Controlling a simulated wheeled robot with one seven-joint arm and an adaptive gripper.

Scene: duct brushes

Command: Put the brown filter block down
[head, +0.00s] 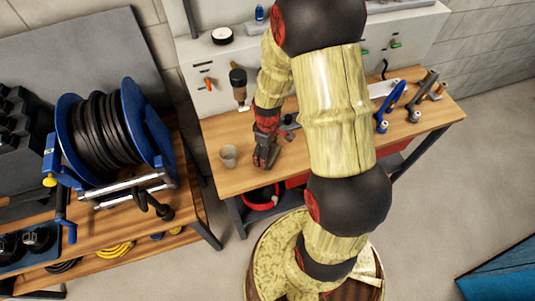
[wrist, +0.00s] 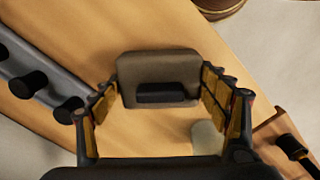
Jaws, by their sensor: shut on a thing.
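The brown filter block (wrist: 158,62) shows in the wrist view between my gripper's two fingers. It is a flat, rounded grey-brown block with a dark bar (wrist: 162,93) on its near side. My gripper (wrist: 160,90) is shut on it, with a yellow-padded finger at each side. In the head view my gripper (head: 266,152) points down over the wooden workbench (head: 240,181), near its front edge. The block cannot be made out there. I cannot tell whether the block touches the bench.
A pale cup (head: 228,155) stands on the bench just left of my gripper. Blue-handled tools (head: 391,105) lie at the bench's right. A hose reel (head: 108,130) stands on the left table. Bare wood lies between my gripper and the right-hand tools, partly hidden by my arm.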

